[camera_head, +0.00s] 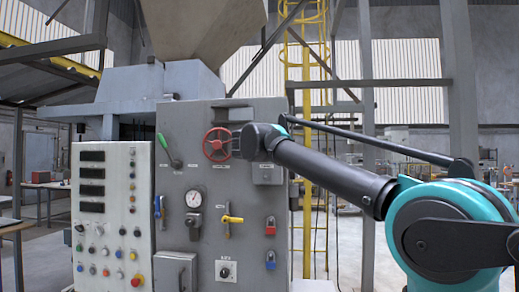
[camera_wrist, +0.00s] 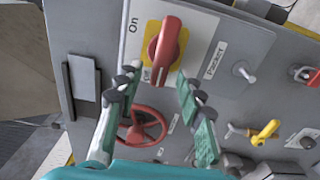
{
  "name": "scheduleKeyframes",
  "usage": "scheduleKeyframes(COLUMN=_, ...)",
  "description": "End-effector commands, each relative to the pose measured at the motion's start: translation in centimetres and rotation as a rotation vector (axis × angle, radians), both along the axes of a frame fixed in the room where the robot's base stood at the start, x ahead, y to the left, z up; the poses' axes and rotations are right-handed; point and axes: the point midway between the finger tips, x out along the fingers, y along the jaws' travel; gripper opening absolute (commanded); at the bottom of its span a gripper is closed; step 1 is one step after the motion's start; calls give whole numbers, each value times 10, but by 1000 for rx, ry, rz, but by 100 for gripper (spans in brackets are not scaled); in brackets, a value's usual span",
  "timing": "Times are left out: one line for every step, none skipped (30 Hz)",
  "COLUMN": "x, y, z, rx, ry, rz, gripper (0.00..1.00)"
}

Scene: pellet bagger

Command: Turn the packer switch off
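The packer switch (camera_wrist: 164,45) is a red rotary handle on a yellow plate in the wrist view. Its grey panel carries an "On" label, a partly covered "Off" label and a "Packer" label (camera_wrist: 216,58). The handle lies lengthwise, nearly up and down in the picture; which label it is set to is hard to tell. My gripper (camera_wrist: 157,78) is open, its two fingers apart with the handle's lower end between or just beyond the tips. Contact cannot be made out. In the head view my arm hides the switch and gripper.
A red handwheel (camera_head: 217,144) is close by and also shows in the wrist view (camera_wrist: 142,127). A yellow valve handle (camera_head: 232,219), a red padlock (camera_head: 270,225) and a blue padlock (camera_head: 270,260) are on the grey cabinet (camera_head: 245,195). A button panel (camera_head: 112,200) stands left.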

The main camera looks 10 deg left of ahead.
Motion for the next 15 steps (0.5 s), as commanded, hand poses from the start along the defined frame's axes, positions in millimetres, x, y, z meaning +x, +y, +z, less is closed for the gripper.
scheduleKeyframes(x=-10, y=1, z=0, rx=0, ry=0, rz=3, gripper=38)
scheduleKeyframes(x=-15, y=1, z=0, rx=0, ry=0, rz=2, gripper=38)
scheduleKeyframes(x=-24, y=1, z=0, rx=0, ry=0, rz=3, gripper=38)
scheduleKeyframes(x=-30, y=2, z=0, rx=0, ry=0, rz=3, gripper=38)
scheduleKeyframes(x=-36, y=2, z=0, rx=0, ry=0, rz=3, gripper=38)
scheduleKeyframes(x=-45, y=2, z=0, rx=0, ry=0, rz=3, gripper=38)
scheduleKeyframes(x=-51, y=2, z=0, rx=0, ry=0, rz=3, gripper=38)
scheduleKeyframes(x=-57, y=3, z=0, rx=0, ry=0, rz=3, gripper=38)
scheduleKeyframes(x=-65, y=3, z=0, rx=0, ry=0, rz=2, gripper=38)
scheduleKeyframes(x=-70, y=3, z=0, rx=0, ry=0, rz=3, gripper=38)
scheduleKeyframes(x=-75, y=3, z=0, rx=0, ry=0, rz=3, gripper=38)
scheduleKeyframes(x=-82, y=3, z=0, rx=0, ry=0, rz=2, gripper=38)
scheduleKeyframes(x=-86, y=3, z=0, rx=0, ry=0, rz=2, gripper=38)
scheduleKeyframes(x=-89, y=4, z=0, rx=0, ry=0, rz=2, gripper=38)
scheduleKeyframes(x=-94, y=3, z=0, rx=0, ry=0, rz=1, gripper=38)
